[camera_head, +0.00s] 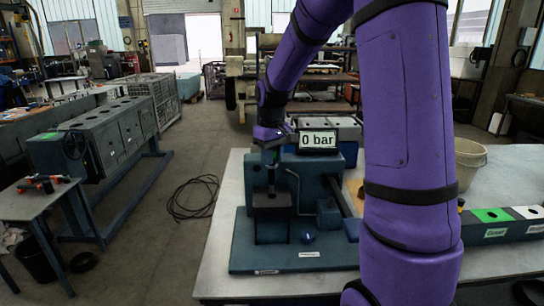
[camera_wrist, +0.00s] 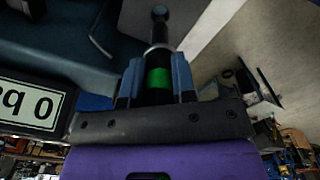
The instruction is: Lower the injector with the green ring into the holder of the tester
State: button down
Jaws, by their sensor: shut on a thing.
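My gripper (camera_head: 270,150) is above the left part of the blue tester (camera_head: 325,190). It is shut on the injector, which hangs upright with its tip pointing down. In the wrist view my gripper's fingers (camera_wrist: 156,80) clasp the injector's body around its green ring (camera_wrist: 158,79). The injector (camera_wrist: 158,38) has a dark body, a bright collar and a dark narrow nozzle. In the head view the injector's lower end (camera_head: 271,186) is over the top of the dark holder block (camera_head: 271,203). I cannot tell whether the tip is inside the holder opening or just above it.
The tester's display (camera_head: 318,140) reads 0 bar and stands close to the right of my gripper. A bent pipe and a blue knob (camera_head: 307,237) are beside the holder. A rack with green and white labelled spots (camera_head: 492,215) and a bucket (camera_head: 468,160) are at right.

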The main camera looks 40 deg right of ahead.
aim_at(272, 193)
jog(key=shift+f, duration=0.2)
jog(key=shift+f, duration=4.7)
dwell(0.3)
jog(key=shift+c, duration=2.3)
grip_release()
